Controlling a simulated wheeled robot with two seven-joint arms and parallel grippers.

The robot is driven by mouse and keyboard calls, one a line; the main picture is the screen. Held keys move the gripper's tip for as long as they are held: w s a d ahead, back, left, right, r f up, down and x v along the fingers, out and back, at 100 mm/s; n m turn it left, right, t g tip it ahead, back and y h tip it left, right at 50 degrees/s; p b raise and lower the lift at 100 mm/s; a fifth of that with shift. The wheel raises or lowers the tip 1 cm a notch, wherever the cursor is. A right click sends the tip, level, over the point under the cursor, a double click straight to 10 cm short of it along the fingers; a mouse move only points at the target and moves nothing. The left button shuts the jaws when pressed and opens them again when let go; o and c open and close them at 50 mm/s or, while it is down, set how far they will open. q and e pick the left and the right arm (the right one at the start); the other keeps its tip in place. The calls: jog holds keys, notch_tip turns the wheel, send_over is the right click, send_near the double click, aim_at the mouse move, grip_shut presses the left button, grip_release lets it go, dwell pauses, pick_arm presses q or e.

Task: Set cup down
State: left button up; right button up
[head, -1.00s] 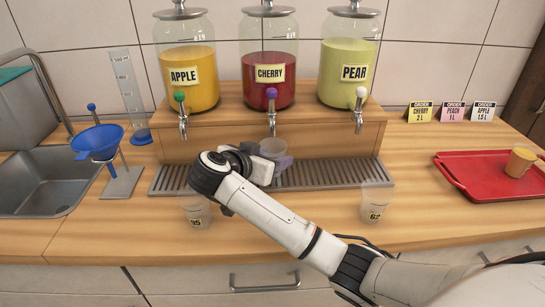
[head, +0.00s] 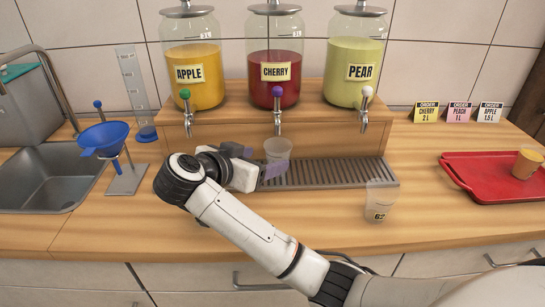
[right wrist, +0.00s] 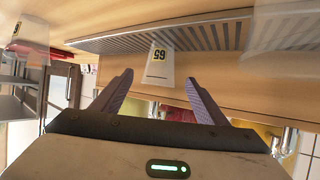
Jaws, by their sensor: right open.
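A clear empty cup (head: 278,151) stands upright on the drip tray (head: 345,174), under the cherry dispenser's purple-handled tap (head: 278,108). My right gripper (head: 272,167) is at the cup's lower left front, its purple fingers overlapping the cup's lower part in the head view. Its fingers (right wrist: 160,98) are open and spread apart in the right wrist view, with nothing gripped between their tips. My left gripper is out of view.
Another clear cup (head: 380,203) stands on the counter right of the arm. A red tray (head: 470,190) holds a filled cup (head: 527,163). A blue funnel (head: 103,139) on a stand and a sink (head: 50,183) are at the left. The front counter between tray and cup is clear.

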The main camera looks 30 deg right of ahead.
jog(key=v, duration=0.4)
jog(key=shift+a, duration=0.1)
dwell(1.2)
